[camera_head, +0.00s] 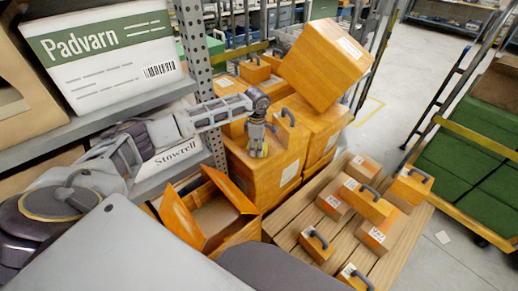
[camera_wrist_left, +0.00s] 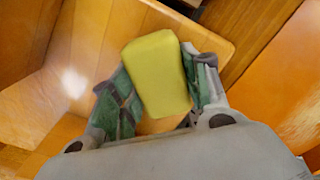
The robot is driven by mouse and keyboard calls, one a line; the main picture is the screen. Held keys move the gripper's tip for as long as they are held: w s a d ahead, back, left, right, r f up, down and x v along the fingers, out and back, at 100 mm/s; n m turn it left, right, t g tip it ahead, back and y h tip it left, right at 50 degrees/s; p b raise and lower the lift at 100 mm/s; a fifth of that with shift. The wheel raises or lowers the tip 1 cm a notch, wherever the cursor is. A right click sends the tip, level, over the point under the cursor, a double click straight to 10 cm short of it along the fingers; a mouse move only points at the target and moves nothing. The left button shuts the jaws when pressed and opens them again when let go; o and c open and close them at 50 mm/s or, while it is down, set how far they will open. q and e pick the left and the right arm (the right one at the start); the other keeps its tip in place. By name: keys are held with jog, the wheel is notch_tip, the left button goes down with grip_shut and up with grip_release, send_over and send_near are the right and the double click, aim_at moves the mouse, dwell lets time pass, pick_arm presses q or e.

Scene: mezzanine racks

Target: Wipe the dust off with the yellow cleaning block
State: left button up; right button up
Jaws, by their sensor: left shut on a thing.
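My left gripper (camera_head: 257,150) is shut on the yellow cleaning block (camera_wrist_left: 157,72), with one finger on each side of it. The gripper points down at the top of a large orange box (camera_head: 262,184) with a dark handle. I cannot tell whether the block touches the box. In the left wrist view a pale bright patch lies on an orange surface (camera_wrist_left: 73,82), left of the block; I cannot tell whether it is dust or glare. My right gripper is not in view.
An open orange box (camera_head: 243,229) stands in front of the large one. A slatted wooden pallet (camera_head: 382,256) holds several small handled boxes. A grey shelf (camera_head: 105,103) with a Padvarn carton (camera_head: 103,58) is at left. A tilted orange box (camera_head: 326,64) sits behind.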

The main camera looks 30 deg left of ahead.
pick_arm(q)
jog(key=shift+w+a+b, duration=0.3)
jog(key=shift+w+a, duration=0.05)
jog(key=shift+a, duration=0.55)
jog(key=shift+a+r, duration=0.1)
jog(key=shift+a, duration=0.1)
